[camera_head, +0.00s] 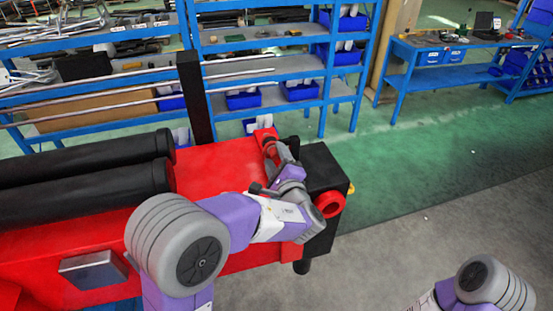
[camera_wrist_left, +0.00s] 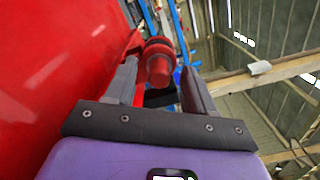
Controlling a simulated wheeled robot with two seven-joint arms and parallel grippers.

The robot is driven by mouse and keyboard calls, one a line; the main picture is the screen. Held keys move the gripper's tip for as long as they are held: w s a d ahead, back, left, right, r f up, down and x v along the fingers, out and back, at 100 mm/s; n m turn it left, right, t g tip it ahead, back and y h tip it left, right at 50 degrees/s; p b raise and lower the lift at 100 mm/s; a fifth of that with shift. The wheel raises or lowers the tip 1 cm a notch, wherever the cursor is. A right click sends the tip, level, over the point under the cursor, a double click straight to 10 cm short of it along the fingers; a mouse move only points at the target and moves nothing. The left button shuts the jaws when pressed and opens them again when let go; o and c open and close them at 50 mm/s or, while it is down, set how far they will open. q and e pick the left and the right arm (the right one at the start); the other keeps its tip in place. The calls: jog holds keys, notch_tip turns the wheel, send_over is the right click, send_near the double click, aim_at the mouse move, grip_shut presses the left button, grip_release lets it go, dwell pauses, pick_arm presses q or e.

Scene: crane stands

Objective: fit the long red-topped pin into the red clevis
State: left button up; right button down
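My left gripper (camera_head: 272,149) reaches over the red crane body to a raised red bracket (camera_head: 262,134) at its far edge. In the left wrist view, my left gripper's (camera_wrist_left: 160,82) two grey fingers stand apart. A round red piece (camera_wrist_left: 158,60) with a wide collar and a narrower end shows between or just beyond the fingertips, with a gap on the right side. I cannot tell whether it is the pin's red top or part of the clevis. The pin's shaft is not clearly visible. A red ring (camera_head: 328,204) sits on the black end block. My right gripper is out of view.
The red crane body (camera_head: 215,165) carries two thick black cylinders (camera_head: 85,170) on the left. A black end block (camera_head: 322,167) closes its right end. A dark post (camera_head: 195,95) and blue shelves (camera_head: 265,80) stand behind. The floor (camera_head: 430,180) to the right is clear.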

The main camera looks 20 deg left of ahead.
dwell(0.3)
pick_arm(q)
jog(key=shift+b+v, duration=0.6)
jog(key=shift+v, duration=1.85)
jog(key=shift+s, duration=0.1)
